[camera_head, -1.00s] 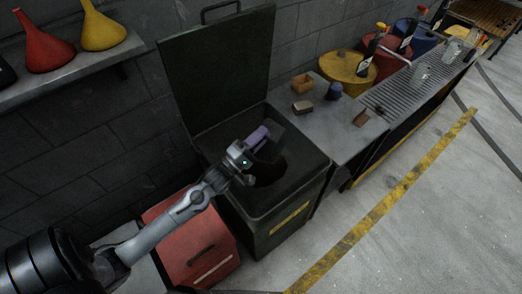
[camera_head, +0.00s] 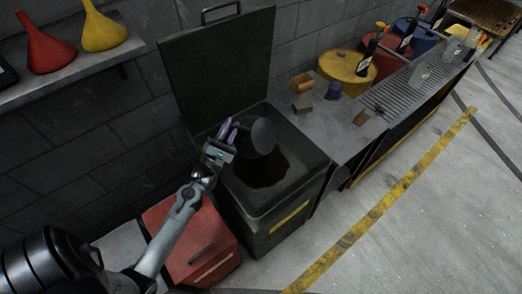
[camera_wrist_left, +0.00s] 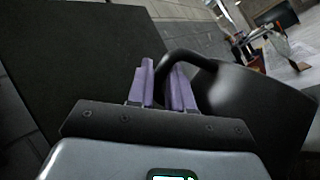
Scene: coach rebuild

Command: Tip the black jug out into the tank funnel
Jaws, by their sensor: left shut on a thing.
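The black jug (camera_head: 262,138) is held above the open dark green bin (camera_head: 308,185) at the centre of the head view. My left gripper (camera_head: 229,131) has its purple fingers shut on the jug's handle. In the left wrist view, the handle passes between the fingertips (camera_wrist_left: 165,84) and the jug's body (camera_wrist_left: 255,98) is to their right. The jug's rounded end faces the head camera; its mouth and contents are hidden. A red funnel (camera_head: 46,50) and a yellow funnel (camera_head: 101,30) sit on the shelf. I cannot make out a funnel on a tank. My right gripper is not in view.
The bin's raised lid (camera_head: 215,70) stands behind the jug. A red box (camera_head: 190,240) is left of the bin. A grey bench (camera_head: 335,128) with small items adjoins its right side, with yellow, red and blue drums behind. The floor at right is clear.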

